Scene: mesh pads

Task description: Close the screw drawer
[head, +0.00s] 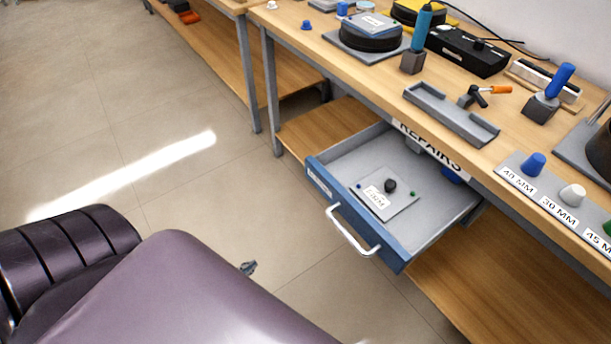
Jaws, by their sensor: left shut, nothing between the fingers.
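The drawer is pulled out from under the workbench. It has a grey tray (438,207) and a blue front (390,246) with a pale bar handle (352,232). A small label on the front is too small to read. Inside lies a grey plate with a white label, a black knob and small coloured pieces. Something blue shows at the back of the drawer, partly hidden by the bench edge. My left gripper (249,267) is shut and empty, left of the handle and apart from it; only its tip shows. My right gripper is not in view.
The workbench top (480,157) above the drawer carries a grey tray, tools, a black box and coloured knobs on a labelled strip. A wooden lower shelf (480,290) runs under the drawer. The tiled floor (190,180) left of the drawer is clear.

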